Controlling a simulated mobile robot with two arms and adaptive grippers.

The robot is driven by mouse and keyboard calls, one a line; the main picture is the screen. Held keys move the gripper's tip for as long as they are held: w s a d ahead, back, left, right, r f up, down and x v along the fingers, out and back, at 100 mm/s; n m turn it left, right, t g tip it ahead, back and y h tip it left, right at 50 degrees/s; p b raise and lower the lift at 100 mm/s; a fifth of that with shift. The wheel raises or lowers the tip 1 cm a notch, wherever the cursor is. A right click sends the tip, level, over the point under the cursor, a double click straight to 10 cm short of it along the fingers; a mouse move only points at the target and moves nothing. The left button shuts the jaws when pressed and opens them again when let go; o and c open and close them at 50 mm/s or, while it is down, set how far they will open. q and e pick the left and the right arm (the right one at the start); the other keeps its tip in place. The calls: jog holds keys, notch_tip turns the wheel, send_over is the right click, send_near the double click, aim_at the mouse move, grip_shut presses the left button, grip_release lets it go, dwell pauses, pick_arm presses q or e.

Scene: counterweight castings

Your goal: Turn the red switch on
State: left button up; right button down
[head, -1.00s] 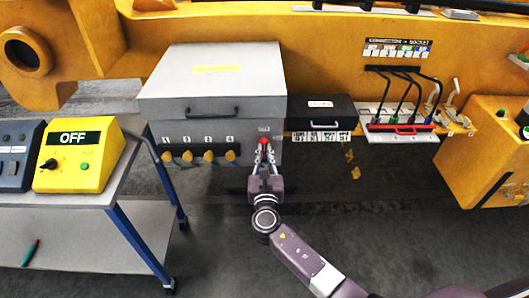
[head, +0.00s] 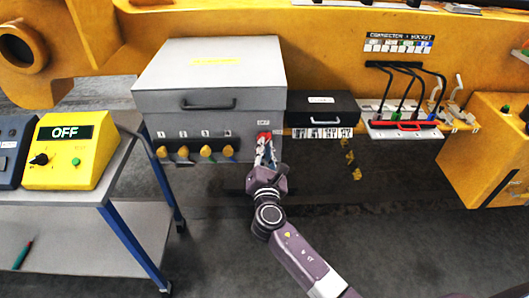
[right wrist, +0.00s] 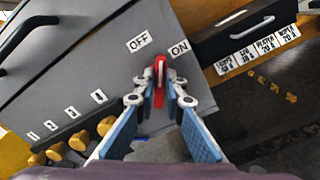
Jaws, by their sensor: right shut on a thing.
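The red switch (head: 264,135) is on the front of the grey box, at its right side. It also shows in the right wrist view (right wrist: 160,76), where its lever points between the OFF label (right wrist: 139,42) and the ON label (right wrist: 179,48). My right gripper (head: 264,149) is at the switch, with its two fingers on either side of the red lever and shut on it. The wrist is rolled, so the box looks tilted in the right wrist view (right wrist: 160,98). The base of the switch is partly hidden by the fingers. My left gripper is not in view.
The grey box (head: 210,75) has a handle and a row of yellow knobs (head: 207,152) left of the switch. A black drawer box (head: 322,108) is close on the right. A trolley with a yellow unit reading OFF (head: 70,150) stands at left. The floor below is clear.

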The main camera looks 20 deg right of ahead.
jog(key=m+b, duration=0.2)
jog(key=m, duration=0.1)
jog(key=m+b, duration=0.3)
jog(key=m, duration=0.1)
jog(key=f+m+b, duration=0.1)
jog(key=m+b, duration=0.1)
jog(key=m, duration=0.2)
jog(key=shift+s+d, duration=0.1)
jog(key=shift+d, duration=0.05)
jog(key=shift+r+m+b, duration=0.1)
jog(key=shift+m+b, duration=0.2)
jog(key=c, duration=2)
grip_release()
jog(key=v, duration=1.2)
jog(key=shift+r, duration=0.1)
